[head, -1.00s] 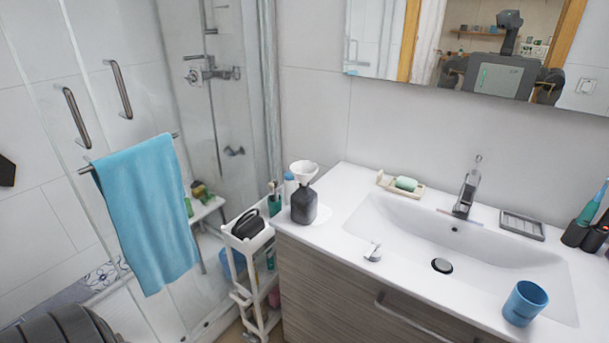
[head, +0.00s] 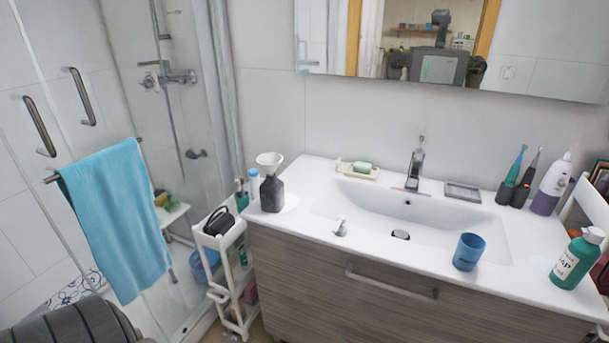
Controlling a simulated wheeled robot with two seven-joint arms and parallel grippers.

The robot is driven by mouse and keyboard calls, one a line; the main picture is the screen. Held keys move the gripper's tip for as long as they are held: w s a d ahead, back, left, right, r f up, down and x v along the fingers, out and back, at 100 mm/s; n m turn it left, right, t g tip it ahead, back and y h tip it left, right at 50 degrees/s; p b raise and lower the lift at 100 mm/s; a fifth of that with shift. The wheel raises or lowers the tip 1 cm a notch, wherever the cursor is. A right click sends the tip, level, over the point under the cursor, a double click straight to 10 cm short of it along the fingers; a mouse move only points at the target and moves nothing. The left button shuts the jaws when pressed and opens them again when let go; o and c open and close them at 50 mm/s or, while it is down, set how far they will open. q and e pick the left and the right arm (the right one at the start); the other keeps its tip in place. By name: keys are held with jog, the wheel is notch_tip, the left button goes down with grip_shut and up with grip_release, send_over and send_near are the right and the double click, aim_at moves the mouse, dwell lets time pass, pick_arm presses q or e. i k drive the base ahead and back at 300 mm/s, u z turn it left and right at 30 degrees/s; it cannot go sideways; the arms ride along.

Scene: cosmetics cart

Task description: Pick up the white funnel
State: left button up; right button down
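The white funnel (head: 269,161) sits upright, wide mouth up, on top of a dark grey bottle (head: 271,193). The bottle stands on the left end of the white washbasin counter (head: 290,227). The funnel's lower tip is hidden, apparently in the bottle's neck. A dark grey ribbed part of my own body shows at the bottom left corner. Neither of my grippers is in view.
A white cart (head: 225,248) with a black item on top stands left of the cabinet. A blue cup (head: 468,251), a green soap bottle (head: 576,260) and toothbrushes stand on the counter's right side. A blue towel (head: 118,218) hangs on the shower glass.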

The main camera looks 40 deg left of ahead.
aim_at(269, 162)
jog(key=z, duration=0.8)
jog(key=k, duration=1.05)
jog(key=z, duration=0.6)
jog(key=i, duration=1.05)
jog(key=u, duration=1.2)
jog(key=i, duration=1.35)
jog(key=u, duration=1.2)
